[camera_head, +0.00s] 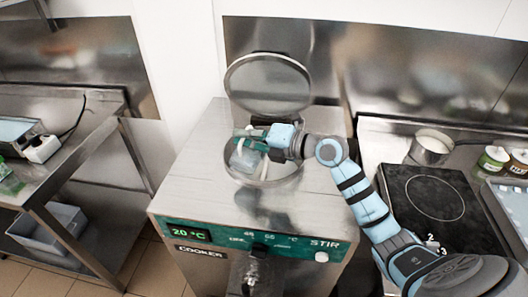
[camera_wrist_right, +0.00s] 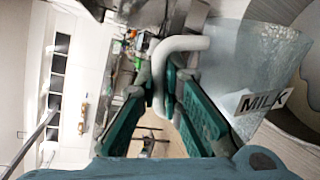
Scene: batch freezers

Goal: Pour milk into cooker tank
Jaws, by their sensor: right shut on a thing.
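The cooker (camera_head: 185,210) is a steel box with a green front panel reading 20 °C. Its round lid (camera_head: 268,84) stands open above the round tank opening (camera_head: 262,182). My right gripper (camera_head: 250,142) is over the tank opening. It is shut on the white handle of a clear milk jug (camera_head: 243,160). In the right wrist view the jug (camera_wrist_right: 235,62) carries a MILK label and is turned on its side in the picture. My right gripper (camera_wrist_right: 165,95) has green fingers around the handle. I cannot tell whether milk is flowing out. My left gripper is not in view.
A black hob (camera_head: 435,200) stands to the right, with a steel pot (camera_head: 430,148) behind it and jars (camera_head: 493,158) beside it. A steel table (camera_head: 60,165) with a grey bin (camera_head: 50,228) below stands to the left.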

